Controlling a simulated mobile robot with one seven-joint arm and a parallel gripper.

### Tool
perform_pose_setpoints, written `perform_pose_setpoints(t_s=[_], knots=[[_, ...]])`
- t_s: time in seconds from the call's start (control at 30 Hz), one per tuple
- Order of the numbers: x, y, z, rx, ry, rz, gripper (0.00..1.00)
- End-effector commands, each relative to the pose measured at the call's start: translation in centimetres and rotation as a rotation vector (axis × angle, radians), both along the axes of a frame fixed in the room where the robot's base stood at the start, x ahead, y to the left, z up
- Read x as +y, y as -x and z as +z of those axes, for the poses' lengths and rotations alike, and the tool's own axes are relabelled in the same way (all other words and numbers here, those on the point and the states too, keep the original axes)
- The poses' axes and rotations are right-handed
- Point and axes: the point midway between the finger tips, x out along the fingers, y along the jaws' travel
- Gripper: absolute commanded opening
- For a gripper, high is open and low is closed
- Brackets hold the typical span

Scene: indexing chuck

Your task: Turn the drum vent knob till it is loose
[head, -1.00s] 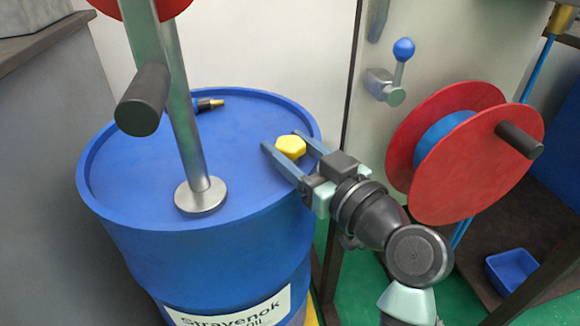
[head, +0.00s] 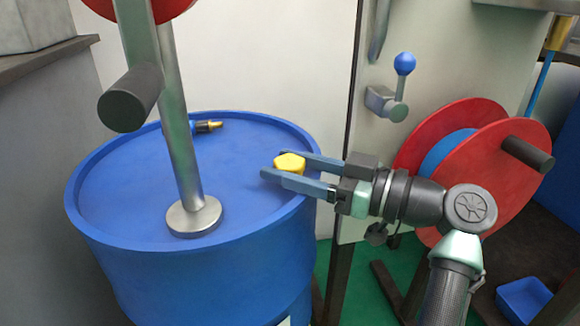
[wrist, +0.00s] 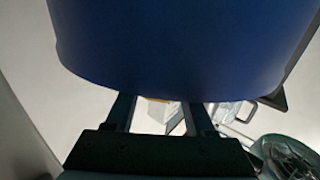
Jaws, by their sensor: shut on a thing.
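The blue drum (head: 120,205) stands upright with its rimmed lid facing up. The yellow vent knob (head: 289,162) sits near the right edge of the lid. My gripper (head: 275,165) reaches in from the right, its two long fingers on opposite sides of the knob and shut on it. The fingers cover part of the knob's sides. In the wrist view the dark blue drum fills the upper middle, beyond my gripper fingers (wrist: 160,112); the knob cannot be made out clearly there.
A metal post (head: 186,165) with a round foot stands on the lid, and a dark crank handle (head: 130,105) juts out beside it. A brass-tipped fitting (head: 207,126) lies at the lid's back. A blue-knobbed lever (head: 400,75) and a red reel (head: 470,160) are to the right.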

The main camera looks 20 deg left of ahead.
Motion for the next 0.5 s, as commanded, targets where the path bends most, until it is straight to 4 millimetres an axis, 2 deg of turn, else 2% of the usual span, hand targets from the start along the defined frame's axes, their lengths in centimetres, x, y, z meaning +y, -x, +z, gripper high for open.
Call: perform_pose_setpoints(t_s=[0.27, 0.3, 0.43, 0.5], knots=[[0.15, 0.05, -0.15, 0.003, 0.004, 0.003, 0.00], [0.15, 0.05, -0.15, 0.003, 0.004, 0.003, 0.58], [0.12, 0.04, -0.12, 0.003, 0.003, 0.002, 0.81], [0.10, 0.03, -0.11, 0.002, 0.003, 0.002, 0.83]])
